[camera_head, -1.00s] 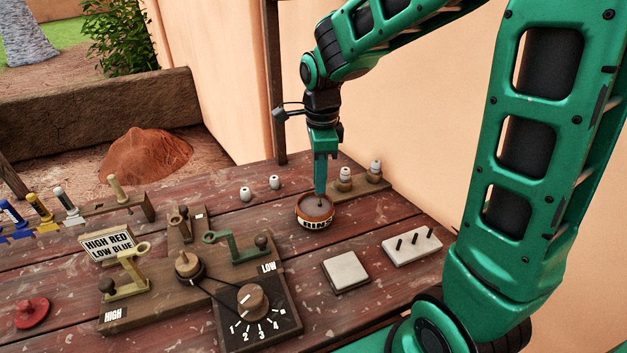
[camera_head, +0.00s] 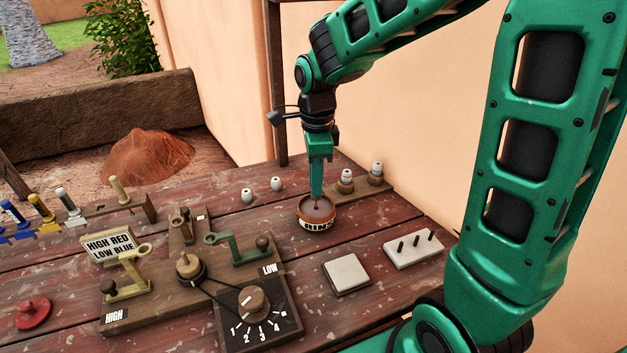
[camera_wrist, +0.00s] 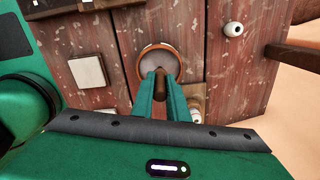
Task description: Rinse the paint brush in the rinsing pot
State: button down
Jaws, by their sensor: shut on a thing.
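The rinsing pot (camera_head: 317,221) is a round brown pot with a white lettered label and greyish liquid inside, standing on the table. My gripper (camera_head: 316,195) points straight down over it, its fingertips at the pot's mouth. The paint brush (camera_head: 316,207) shows only as a small dark tip below the fingers, in the pot's opening. In the wrist view, my gripper (camera_wrist: 160,75) is shut on the brown brush handle (camera_wrist: 160,77), with the round pot (camera_wrist: 176,55) beneath. The bristles are hidden.
A wooden rack (camera_head: 374,187) with small white-topped pieces stands just right of the pot. Two small white pieces (camera_head: 247,194) lie to its left. A lever and dial board (camera_head: 250,300), a white square block (camera_head: 346,274) and a pegged block (camera_head: 413,248) are nearer. Coloured brushes (camera_head: 42,209) stand at far left.

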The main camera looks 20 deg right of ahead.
dwell(0.6)
jog(key=shift+r, duration=3.5)
